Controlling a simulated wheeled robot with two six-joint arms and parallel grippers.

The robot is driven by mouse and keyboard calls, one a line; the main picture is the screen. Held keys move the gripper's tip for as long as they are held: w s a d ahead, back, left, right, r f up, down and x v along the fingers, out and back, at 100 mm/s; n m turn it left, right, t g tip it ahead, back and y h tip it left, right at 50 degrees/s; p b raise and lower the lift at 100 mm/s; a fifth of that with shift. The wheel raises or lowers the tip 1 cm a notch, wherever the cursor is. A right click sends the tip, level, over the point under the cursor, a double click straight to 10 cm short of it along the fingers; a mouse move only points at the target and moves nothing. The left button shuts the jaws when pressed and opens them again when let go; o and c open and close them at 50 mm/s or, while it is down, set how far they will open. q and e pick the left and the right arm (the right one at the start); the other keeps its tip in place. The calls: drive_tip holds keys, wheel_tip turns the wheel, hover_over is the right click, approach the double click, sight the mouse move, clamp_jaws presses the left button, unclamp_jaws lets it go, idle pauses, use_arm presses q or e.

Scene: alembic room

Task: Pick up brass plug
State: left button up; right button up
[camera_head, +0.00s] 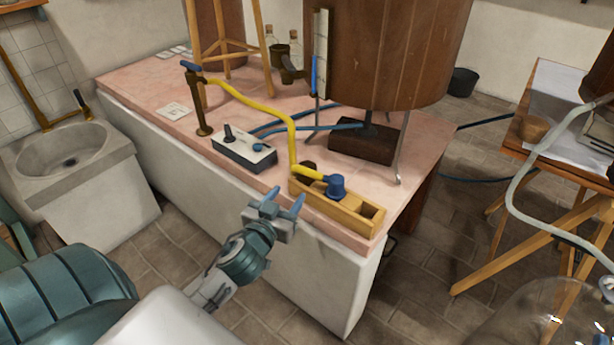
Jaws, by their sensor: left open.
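A wooden tray with compartments (362,222) stands at the front edge of the pink-topped counter. A small dark brown piece (309,167) shows at its left end; I cannot tell whether it is the brass plug. No other piece is clearly the plug. A blue fitting (336,186) on the end of a yellow hose (292,140) lies over the tray and hides part of it. My left gripper (285,202) is open and empty, just left of the tray in the picture, near the counter's front edge. My right gripper is not in view.
A switch box (244,150) with blue cables sits left of the tray. A brown tap post (200,105) stands behind it. A large wooden vat (390,55) rises over the counter (150,90). A stone sink (70,150) is at left, a trestle table (555,100) at right.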

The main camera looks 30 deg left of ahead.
sight(311, 163)
use_arm(q)
drive_tip(key=shift+w+d+r+m+t+h, duration=0.1)
drive_tip(key=shift+w+r+m+t+h, duration=0.3)
drive_tip(key=shift+w+r, duration=0.45)
drive_tip(key=w, duration=0.4)
drive_tip(key=shift+w+a+f, duration=0.15)
drive_tip(key=shift+w+a, duration=0.2)
drive_tip(key=shift+w, duration=0.05)
drive_tip(key=shift+w+a, duration=0.15)
drive_tip(key=shift+w, duration=1.15)
drive_tip(key=shift+w+a, duration=0.15)
drive_tip(key=shift+w, duration=1.15)
drive_tip(key=c, duration=0.7)
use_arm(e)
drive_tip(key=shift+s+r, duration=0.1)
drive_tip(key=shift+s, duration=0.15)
use_arm(q)
drive_tip(key=shift+p, duration=0.3)
